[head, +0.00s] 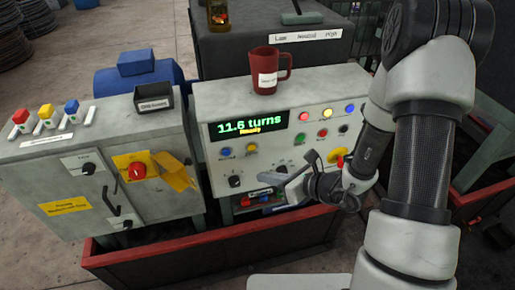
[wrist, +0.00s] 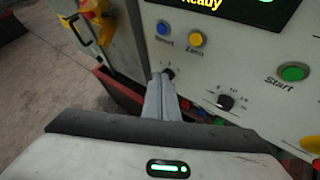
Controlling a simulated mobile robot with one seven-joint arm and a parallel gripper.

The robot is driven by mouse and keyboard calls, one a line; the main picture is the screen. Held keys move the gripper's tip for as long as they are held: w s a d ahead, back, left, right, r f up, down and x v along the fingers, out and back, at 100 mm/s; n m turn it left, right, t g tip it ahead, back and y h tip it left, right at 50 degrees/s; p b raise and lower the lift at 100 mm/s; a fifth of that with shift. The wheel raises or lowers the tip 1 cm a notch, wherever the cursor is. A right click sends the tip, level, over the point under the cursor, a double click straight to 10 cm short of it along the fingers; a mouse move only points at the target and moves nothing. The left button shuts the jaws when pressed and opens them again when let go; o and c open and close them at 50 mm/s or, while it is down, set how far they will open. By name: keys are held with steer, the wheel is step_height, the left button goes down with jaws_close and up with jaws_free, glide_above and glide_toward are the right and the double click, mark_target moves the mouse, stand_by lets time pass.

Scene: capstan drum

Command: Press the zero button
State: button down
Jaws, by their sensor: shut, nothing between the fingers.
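The zero button is a round yellow button labelled Zero (wrist: 196,39), on the light grey control panel. It also shows in the head view (head: 250,147), below the display, right of a blue button (wrist: 163,28) labelled Reset. My gripper (wrist: 161,78) is shut and empty. In the wrist view its fingertips lie below and left of the zero button, in front of a black knob on the panel; the gap to the panel is hard to judge. In the head view my gripper (head: 291,186) is in front of the panel's lower part, which it partly hides.
The display (head: 249,126) reads 11.6 turns and Ready. A green Start button (wrist: 293,72) and another black knob (wrist: 225,102) are to the right. A red mug (head: 268,72) stands on the panel top. A grey cabinet (head: 60,170) stands at left.

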mark_target(252, 147)
steer(key=shift+w, duration=0.1)
steer(key=w+a+p, duration=0.1)
steer(key=w+a, duration=0.1)
steer(key=w, duration=0.6)
steer(key=shift+w+a, duration=0.15)
steer(key=shift+a, duration=0.1)
stand_by(2.1)
steer(key=shift+w+a, duration=0.1)
steer(key=shift+w, duration=0.35)
steer(key=shift+w+a, duration=0.15)
steer(key=shift+w, duration=0.2)
stand_by(0.5)
stand_by(0.4)
steer(key=shift+s+d+b, duration=0.25)
steer(key=shift+s+b, duration=0.2)
steer(key=shift+s, duration=0.35)
